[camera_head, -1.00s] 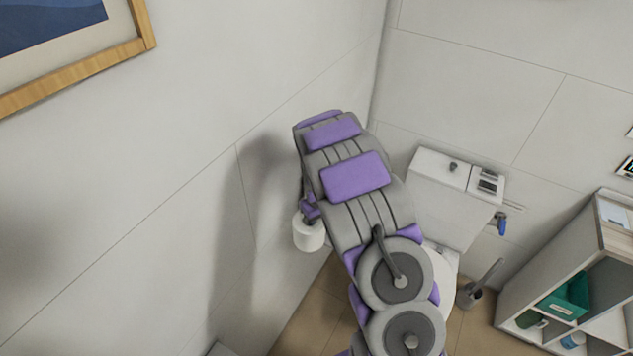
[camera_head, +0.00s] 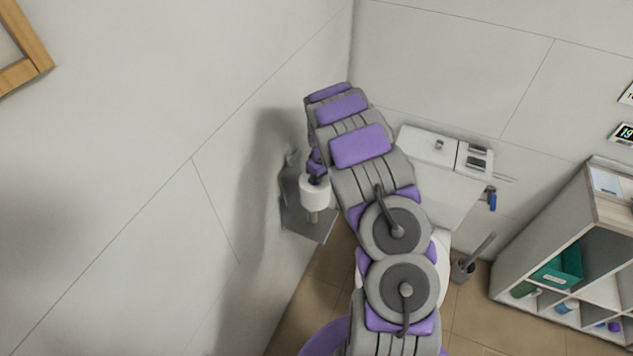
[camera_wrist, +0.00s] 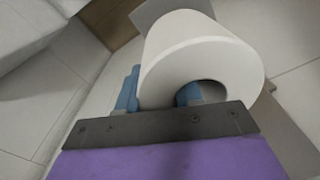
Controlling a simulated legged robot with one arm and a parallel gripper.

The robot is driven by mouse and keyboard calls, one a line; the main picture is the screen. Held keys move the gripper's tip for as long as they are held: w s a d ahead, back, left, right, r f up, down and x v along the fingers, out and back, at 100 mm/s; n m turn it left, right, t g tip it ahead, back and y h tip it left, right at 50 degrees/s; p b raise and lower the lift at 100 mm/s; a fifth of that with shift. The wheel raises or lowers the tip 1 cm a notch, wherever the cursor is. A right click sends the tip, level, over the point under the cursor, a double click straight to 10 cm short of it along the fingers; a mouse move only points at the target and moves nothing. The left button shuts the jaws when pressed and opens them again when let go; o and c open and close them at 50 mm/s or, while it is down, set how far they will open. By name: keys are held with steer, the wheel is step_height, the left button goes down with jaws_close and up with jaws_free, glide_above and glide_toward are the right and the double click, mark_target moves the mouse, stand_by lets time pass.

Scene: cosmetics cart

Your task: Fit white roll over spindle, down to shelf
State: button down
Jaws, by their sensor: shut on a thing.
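The white roll (camera_head: 314,194) hangs upright under my gripper (camera_head: 317,172) in the head view. In the wrist view the roll (camera_wrist: 205,55) fills the upper middle. My gripper (camera_wrist: 160,95) is shut on its wall, with one blue finger outside and the other in the core hole. The spindle (camera_head: 314,216) shows as a short post just below the roll. The grey shelf (camera_head: 318,233) is under it, with a clear gap below the roll. I cannot tell whether the spindle's top is inside the roll's core or behind it.
The shelf is against the wall (camera_head: 150,230) on the left, close to my arm. A white toilet (camera_head: 427,147) with a brush (camera_head: 465,268) stands to the right. A shelving unit (camera_head: 607,215) is at the far right.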

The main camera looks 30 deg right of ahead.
steer(key=shift+s+d+p, duration=0.1)
steer(key=shift+d+p, duration=0.2)
steer(key=shift+d, duration=0.3)
steer(key=a, duration=0.1)
steer(key=a+f, duration=0.1)
steer(key=a, duration=0.2)
steer(key=shift+f, duration=0.25)
steer(key=d+f, duration=0.3)
steer(key=shift+d+f, duration=0.1)
steer(key=shift+d, duration=0.15)
steer(key=shift+a+f, duration=0.15)
steer(key=shift+f, duration=0.1)
steer(key=f, duration=0.1)
steer(key=a+f, duration=0.1)
steer(key=f, duration=0.1)
steer(key=shift+a+f, duration=0.1)
steer(key=shift+a, duration=0.15)
steer(key=shift+d+f, duration=0.25)
steer(key=shift+d, duration=0.2)
steer(key=shift+a+r, duration=0.1)
steer(key=shift+a, duration=0.5)
steer(key=c, duration=1.2)
jaws_free()
steer(key=o, duration=0.5)
steer(key=shift+d, duration=0.35)
